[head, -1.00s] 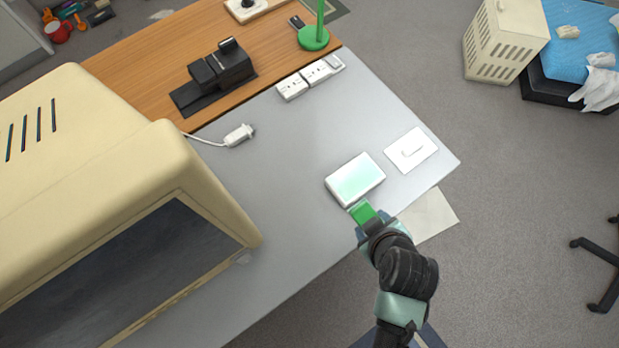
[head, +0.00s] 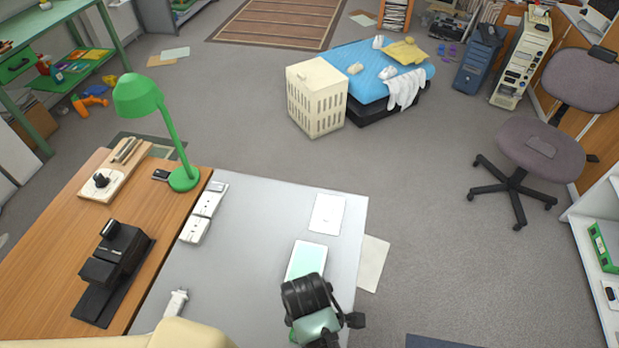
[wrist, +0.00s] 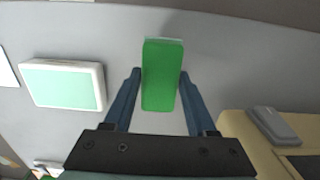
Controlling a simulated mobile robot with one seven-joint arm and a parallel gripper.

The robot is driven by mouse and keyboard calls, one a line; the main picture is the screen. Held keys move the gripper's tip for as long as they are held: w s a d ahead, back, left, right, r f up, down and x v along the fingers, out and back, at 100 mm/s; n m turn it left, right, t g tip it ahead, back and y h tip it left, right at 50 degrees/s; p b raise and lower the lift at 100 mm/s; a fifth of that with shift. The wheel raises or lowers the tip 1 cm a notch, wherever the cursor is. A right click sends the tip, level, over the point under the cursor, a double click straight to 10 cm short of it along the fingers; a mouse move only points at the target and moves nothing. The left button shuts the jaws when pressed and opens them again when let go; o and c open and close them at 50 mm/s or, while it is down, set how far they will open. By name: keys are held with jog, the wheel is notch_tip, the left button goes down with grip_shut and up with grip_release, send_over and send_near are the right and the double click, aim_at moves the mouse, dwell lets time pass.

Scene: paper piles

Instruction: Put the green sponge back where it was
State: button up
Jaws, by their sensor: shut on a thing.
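The green sponge (wrist: 162,78) is a bright green block between the two blue fingers of my gripper (wrist: 160,73) in the wrist view. The fingers are shut on its sides. Behind it is the grey tabletop (wrist: 120,30); I cannot tell whether the sponge touches it. In the head view my arm hides most of the gripper, and only a sliver of green shows at its left. A white, shallow box with a pale green top (head: 306,260) lies just beyond my arm. It also shows left of the sponge in the wrist view (wrist: 63,85).
A white plate (head: 326,214) lies near the grey table's far right corner. White sockets (head: 203,213), a black device (head: 113,270) and a green lamp (head: 183,178) stand to the left. A beige casing (wrist: 240,126) is right of my gripper. Grey tabletop is bare left of the box.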

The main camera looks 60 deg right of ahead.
jog(key=shift+f, duration=2.2)
jog(key=o, duration=1.2)
jog(key=r, duration=0.7)
jog(key=r+p, duration=0.1)
jog(key=r, duration=0.3)
jog(key=shift+w+a, duration=0.1)
jog(key=shift+w, duration=0.2)
jog(key=shift+r, duration=0.5)
jog(key=shift+s, duration=0.1)
